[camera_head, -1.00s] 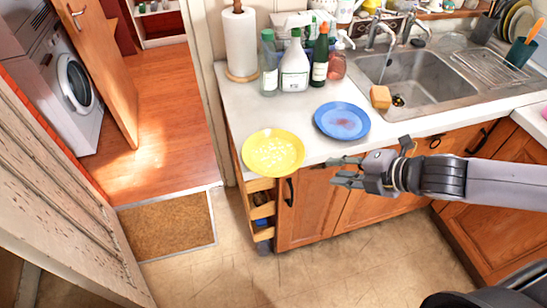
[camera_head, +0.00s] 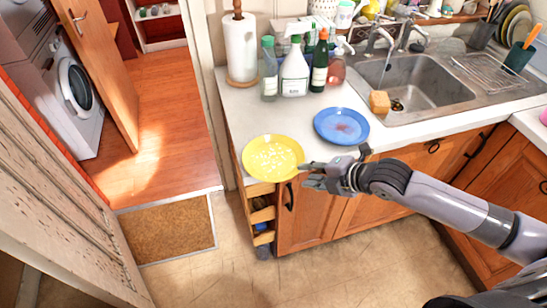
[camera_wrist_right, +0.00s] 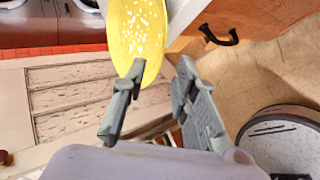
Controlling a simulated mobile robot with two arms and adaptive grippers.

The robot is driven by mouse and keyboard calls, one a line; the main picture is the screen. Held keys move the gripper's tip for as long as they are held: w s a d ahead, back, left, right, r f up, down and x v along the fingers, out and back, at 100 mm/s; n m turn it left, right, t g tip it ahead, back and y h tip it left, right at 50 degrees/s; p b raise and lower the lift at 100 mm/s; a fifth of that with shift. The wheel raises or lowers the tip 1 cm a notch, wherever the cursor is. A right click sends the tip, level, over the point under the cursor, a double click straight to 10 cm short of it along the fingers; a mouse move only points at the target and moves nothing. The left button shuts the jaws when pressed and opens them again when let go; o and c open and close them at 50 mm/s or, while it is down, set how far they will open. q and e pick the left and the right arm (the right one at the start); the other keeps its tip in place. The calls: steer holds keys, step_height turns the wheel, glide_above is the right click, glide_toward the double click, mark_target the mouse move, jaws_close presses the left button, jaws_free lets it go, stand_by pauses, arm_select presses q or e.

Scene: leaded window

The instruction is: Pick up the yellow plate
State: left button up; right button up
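The yellow plate (camera_head: 273,157) with white specks lies at the left front corner of the white counter, its rim over the front edge. My right gripper (camera_head: 304,176) is at the plate's right front rim. In the right wrist view the fingers of the right gripper (camera_wrist_right: 161,66) are apart, with the rim of the yellow plate (camera_wrist_right: 139,32) near and partly between them. One finger overlaps the plate in that picture; I cannot tell whether it touches. My left gripper is not in view.
A blue plate (camera_head: 341,126) lies to the right of the yellow one. Behind are a paper towel roll (camera_head: 240,48), several bottles (camera_head: 295,70) and the sink (camera_head: 420,82) with a sponge (camera_head: 379,101). Wooden cabinets (camera_head: 310,212) stand below the counter. The floor in front is clear.

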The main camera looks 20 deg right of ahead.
mark_target(289, 171)
steer(key=p+x, duration=0.1)
steer(key=x, duration=0.2)
steer(key=shift+w, duration=0.25)
steer(key=shift+w+a+f, duration=0.2)
steer(key=shift+w+f, duration=0.15)
steer(key=shift+f, duration=0.2)
steer(key=shift+c, duration=0.2)
jaws_close()
